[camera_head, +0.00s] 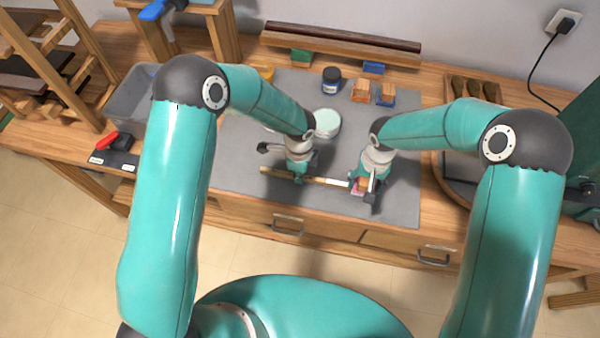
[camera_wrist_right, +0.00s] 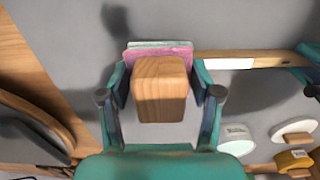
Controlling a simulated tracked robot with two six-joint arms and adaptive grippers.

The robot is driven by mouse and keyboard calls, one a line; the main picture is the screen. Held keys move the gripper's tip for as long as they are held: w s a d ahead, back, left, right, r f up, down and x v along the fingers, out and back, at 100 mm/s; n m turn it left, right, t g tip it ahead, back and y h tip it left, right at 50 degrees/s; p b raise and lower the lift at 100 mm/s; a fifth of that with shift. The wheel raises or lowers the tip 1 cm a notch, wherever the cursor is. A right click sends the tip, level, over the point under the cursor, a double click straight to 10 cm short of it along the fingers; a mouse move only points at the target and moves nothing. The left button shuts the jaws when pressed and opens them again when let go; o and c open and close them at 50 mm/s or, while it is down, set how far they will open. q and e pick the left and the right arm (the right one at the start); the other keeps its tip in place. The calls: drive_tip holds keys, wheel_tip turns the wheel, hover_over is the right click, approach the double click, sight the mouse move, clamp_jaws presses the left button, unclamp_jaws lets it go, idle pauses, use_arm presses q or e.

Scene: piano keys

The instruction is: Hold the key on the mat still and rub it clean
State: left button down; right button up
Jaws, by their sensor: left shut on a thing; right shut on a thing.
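The key, a long wooden bar (camera_head: 274,172) with a white end section, lies across the grey mat (camera_head: 245,200) near its front edge. It also shows in the right wrist view (camera_wrist_right: 265,54), with its white part (camera_wrist_right: 228,64) beside the pad. My left gripper (camera_head: 298,179) is shut on the key around its middle. My right gripper (camera_wrist_right: 160,98) is shut on a wooden block (camera_wrist_right: 160,90) with a pink and pale green pad (camera_wrist_right: 158,46). The pad is at the key's white end; whether it presses on it I cannot tell.
Behind the arms on the mat are a pale round tub (camera_head: 326,123), a dark jar (camera_head: 331,78) and several small blocks (camera_head: 361,91). A grey bin (camera_head: 130,97) and a red-handled tool (camera_head: 106,140) are at left. A dark strip (camera_head: 340,38) lies at the back.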

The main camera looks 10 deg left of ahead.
drive_tip(key=shift+d, duration=2)
drive_tip(key=shift+a, duration=0.1)
drive_tip(key=shift+a, duration=1.3)
drive_tip(key=shift+a, duration=1.15)
drive_tip(key=shift+s+f, duration=0.1)
drive_tip(key=shift+r, duration=3.6)
